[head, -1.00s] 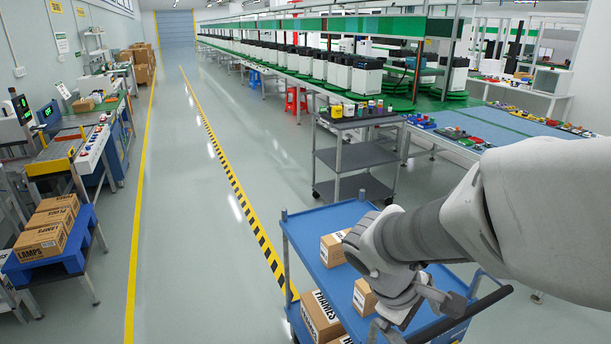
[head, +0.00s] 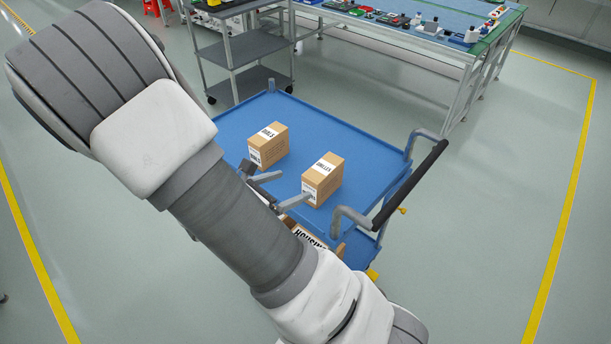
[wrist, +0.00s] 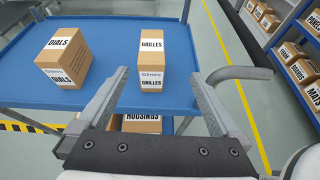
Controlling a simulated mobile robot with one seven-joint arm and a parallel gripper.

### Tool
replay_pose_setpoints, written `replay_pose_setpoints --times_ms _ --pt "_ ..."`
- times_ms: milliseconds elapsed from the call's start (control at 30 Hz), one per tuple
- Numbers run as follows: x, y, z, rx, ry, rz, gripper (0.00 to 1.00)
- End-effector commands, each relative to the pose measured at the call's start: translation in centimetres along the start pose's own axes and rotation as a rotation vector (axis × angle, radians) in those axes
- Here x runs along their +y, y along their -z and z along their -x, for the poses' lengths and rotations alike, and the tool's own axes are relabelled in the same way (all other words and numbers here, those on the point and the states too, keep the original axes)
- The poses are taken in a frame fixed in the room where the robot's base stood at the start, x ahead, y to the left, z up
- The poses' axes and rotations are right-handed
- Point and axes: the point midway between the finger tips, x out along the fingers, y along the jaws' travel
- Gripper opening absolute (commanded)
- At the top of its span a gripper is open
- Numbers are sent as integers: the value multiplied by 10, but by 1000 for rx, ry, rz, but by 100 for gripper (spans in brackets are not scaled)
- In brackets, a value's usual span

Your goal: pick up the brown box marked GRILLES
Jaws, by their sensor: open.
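The brown box marked GRILLES (head: 323,180) stands upright on the blue top deck of a cart (head: 368,150), toward the handle side. It also shows in the wrist view (wrist: 152,62), with its labelled narrow side facing me. My gripper (head: 296,186) is open and empty, just short of this box. In the wrist view the two fingers (wrist: 158,78) point at the box, one toward each side of it, and it looks clear of both. A box marked DIALS (wrist: 65,56) stands to its left, with blue deck between them.
A HOUSINGS box (wrist: 143,123) sits on the cart's lower level. The cart's dark handle (head: 410,185) rises at the right. A grey shelf trolley (head: 238,50) stands behind the cart. Racked boxes (wrist: 297,65) show at the right in the wrist view. Floor right of the cart is clear.

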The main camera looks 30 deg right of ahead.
Motion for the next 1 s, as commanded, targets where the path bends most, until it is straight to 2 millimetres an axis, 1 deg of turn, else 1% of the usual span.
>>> replay_pose_setpoints --times_ms 33,100,167,267,367,600,700,800,1000 --pt "2 5 -2 -12 -12 27 100" --pt "4 8 -3 -21 -24 51 100" --pt "5 9 -5 -26 -29 61 100" --pt "6 9 -15 -30 -29 64 100" --pt "6 8 -34 -29 -27 65 100" --pt "7 7 -87 -28 -26 63 100" --pt "8 6 -106 -28 -27 64 100" --pt "9 6 -118 -27 -29 62 100" --pt "9 5 -131 -27 -28 61 100"
